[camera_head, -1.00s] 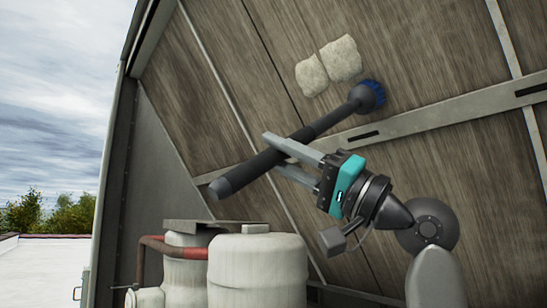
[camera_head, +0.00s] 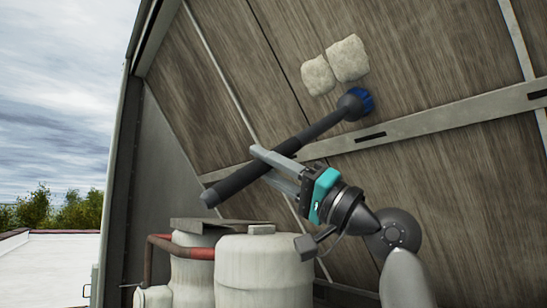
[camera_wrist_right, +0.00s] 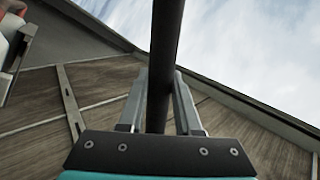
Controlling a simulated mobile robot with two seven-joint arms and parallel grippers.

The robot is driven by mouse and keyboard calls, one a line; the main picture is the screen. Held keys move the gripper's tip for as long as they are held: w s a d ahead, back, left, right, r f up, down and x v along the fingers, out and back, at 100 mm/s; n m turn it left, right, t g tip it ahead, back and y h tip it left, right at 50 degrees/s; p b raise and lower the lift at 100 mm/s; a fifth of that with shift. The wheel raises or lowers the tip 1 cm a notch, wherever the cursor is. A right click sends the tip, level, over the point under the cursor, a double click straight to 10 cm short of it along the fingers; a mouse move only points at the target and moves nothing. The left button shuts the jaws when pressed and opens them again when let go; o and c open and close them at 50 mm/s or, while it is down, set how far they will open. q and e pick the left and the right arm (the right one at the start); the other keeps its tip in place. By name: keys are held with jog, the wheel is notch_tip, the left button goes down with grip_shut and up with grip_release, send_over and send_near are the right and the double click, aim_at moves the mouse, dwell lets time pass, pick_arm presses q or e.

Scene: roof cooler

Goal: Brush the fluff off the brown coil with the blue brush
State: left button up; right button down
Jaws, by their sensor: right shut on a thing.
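The brown coil (camera_head: 410,70) is a large ribbed panel with a streaked surface. Two pale clumps of fluff, a left one (camera_head: 317,75) and a right one (camera_head: 348,58), sit side by side on its upper part. My right gripper (camera_head: 266,163) is shut on the dark handle of the blue brush (camera_head: 358,103). The brush slants up to the right, its blue bristle end just below the right clump and apart from it in the picture. I cannot tell whether the bristles touch the coil. In the wrist view the handle (camera_wrist_right: 165,60) runs between the fingers. My left gripper is out of view.
Pale metal strips (camera_head: 440,122) cross the coil. White cylindrical tanks (camera_head: 263,272) with a red-brown pipe (camera_head: 165,243) stand below the gripper. A dark side wall (camera_head: 150,190) edges the coil at left, with open roof and sky beyond.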

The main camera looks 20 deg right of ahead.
jog(key=shift+w+a+p, duration=0.25)
jog(key=shift+w, duration=0.45)
jog(key=shift+w+a+p, duration=0.2)
jog(key=shift+w+a, duration=0.05)
jog(key=shift+w, duration=0.4)
jog(key=shift+w+a+p, duration=0.25)
jog(key=shift+w, duration=0.45)
jog(key=w+a+p, duration=0.2)
jog(key=w, duration=0.5)
jog(key=shift+a, duration=0.25)
jog(key=shift+s+a+f+b, duration=0.25)
jog(key=shift+a+f, duration=0.2)
jog(key=shift+a, duration=0.15)
jog(key=shift+s+a+f+b, duration=0.15)
jog(key=shift+a+f+b, duration=0.1)
jog(key=shift+a+f, duration=0.25)
jog(key=shift+s+a+f+b, duration=0.25)
jog(key=shift+a+f, duration=0.1)
jog(key=shift+a, duration=0.3)
jog(key=shift+r, duration=0.1)
